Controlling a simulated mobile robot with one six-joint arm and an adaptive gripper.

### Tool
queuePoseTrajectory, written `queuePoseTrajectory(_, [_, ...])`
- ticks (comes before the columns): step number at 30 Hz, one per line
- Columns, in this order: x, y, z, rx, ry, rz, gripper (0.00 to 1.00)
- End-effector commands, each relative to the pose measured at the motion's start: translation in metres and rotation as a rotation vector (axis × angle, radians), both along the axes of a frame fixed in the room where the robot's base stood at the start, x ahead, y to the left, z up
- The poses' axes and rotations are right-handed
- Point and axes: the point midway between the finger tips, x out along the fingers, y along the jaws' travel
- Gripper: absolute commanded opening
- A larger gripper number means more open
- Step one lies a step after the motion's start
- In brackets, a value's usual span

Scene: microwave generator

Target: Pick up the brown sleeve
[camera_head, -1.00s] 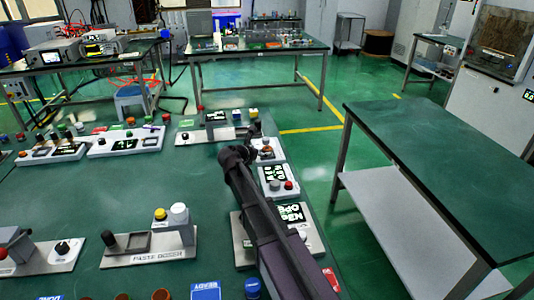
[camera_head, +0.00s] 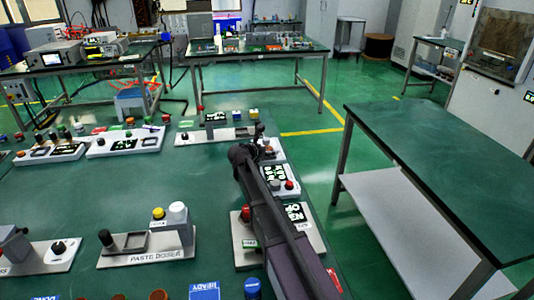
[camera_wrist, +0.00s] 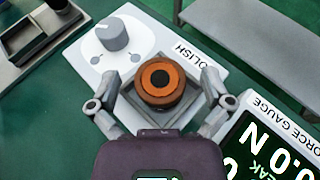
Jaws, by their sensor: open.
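The brown sleeve (camera_wrist: 160,98), a short orange-brown ring with a dark centre, sits in a square grey tray on the white POLISH station (camera_wrist: 90,52) in the wrist view. My gripper (camera_wrist: 160,79) is open, with one finger on each side of the sleeve. Both fingers appear apart from the sleeve, though their exact height above the tray cannot be told. In the head view my arm reaches over the right side of the green table and hides most of this spot; the sleeve cannot be made out there.
A grey knob (camera_wrist: 111,35) stands on the POLISH station, left of the tray. The FORCE GAUGE display (camera_wrist: 268,145) is close at the right. In the head view the PASTE DOSER station (camera_head: 150,245) and several other stations stand on the green table. An empty bench (camera_head: 450,150) stands at the right.

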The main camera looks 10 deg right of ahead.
Motion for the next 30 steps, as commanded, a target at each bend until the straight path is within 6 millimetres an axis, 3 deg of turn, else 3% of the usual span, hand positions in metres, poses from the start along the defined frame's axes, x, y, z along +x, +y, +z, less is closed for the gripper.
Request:
queuePoseTrajectory(6, [-0.0001, -0.0003, 0.0, 0.0, 0.0, -0.001, 0.97])
queuePoseTrajectory(15, [-0.0001, -0.0006, 0.0, 0.0, 0.0, -0.001, 0.1])
queuePoseTrajectory(30, [-0.0001, -0.0009, 0.0039, 0.0, 0.0, -0.001, 0.1])
